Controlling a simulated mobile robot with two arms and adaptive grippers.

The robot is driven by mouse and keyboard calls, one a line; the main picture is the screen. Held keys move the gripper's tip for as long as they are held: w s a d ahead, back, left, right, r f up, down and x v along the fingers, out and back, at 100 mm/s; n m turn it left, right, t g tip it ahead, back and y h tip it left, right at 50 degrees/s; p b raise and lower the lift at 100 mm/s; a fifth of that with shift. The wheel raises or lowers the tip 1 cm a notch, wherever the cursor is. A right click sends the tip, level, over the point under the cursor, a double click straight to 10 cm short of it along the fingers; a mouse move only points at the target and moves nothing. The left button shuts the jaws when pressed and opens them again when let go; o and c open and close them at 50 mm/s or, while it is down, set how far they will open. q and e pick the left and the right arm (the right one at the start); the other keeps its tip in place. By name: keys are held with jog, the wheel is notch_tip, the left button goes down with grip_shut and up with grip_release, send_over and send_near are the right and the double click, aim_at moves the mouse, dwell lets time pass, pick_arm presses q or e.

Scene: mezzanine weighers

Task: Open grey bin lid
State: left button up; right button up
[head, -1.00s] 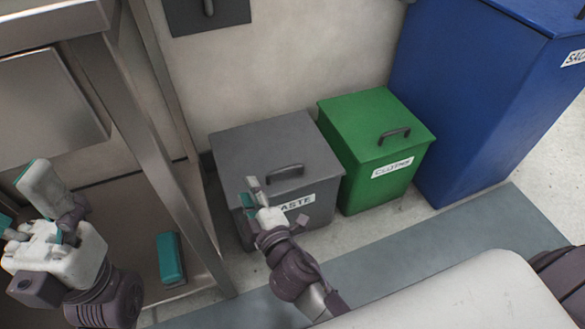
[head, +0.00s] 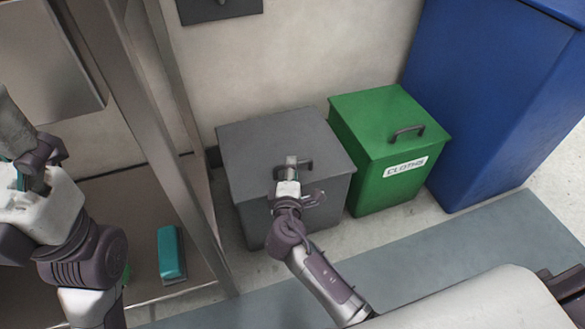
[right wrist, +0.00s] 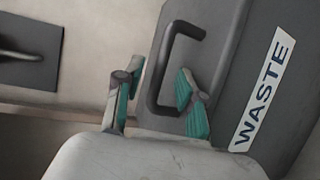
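The grey bin (head: 245,190) stands against the wall with its flat lid (head: 262,137) down. The lid has a dark bar handle (head: 309,165); the handle also shows in the right wrist view (right wrist: 153,75), beside the WASTE label (right wrist: 264,90). My right gripper (head: 291,165) is at the handle in the head view. In the right wrist view, my right gripper (right wrist: 158,95) has its teal-padded fingers apart, one on each side of the handle bar, not visibly clamped. My left gripper (head: 18,165) is at the left edge, partly cut off; its finger opening is unclear.
A green bin (head: 378,165) labelled CLOTHS stands right of the grey bin, and a tall blue bin (head: 480,110) beyond it. A metal frame post (head: 165,140) rises on the left.

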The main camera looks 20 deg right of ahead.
jog(key=shift+b+x, duration=0.35)
jog(key=shift+x, duration=1.1)
jog(key=shift+c, duration=0.2)
grip_shut()
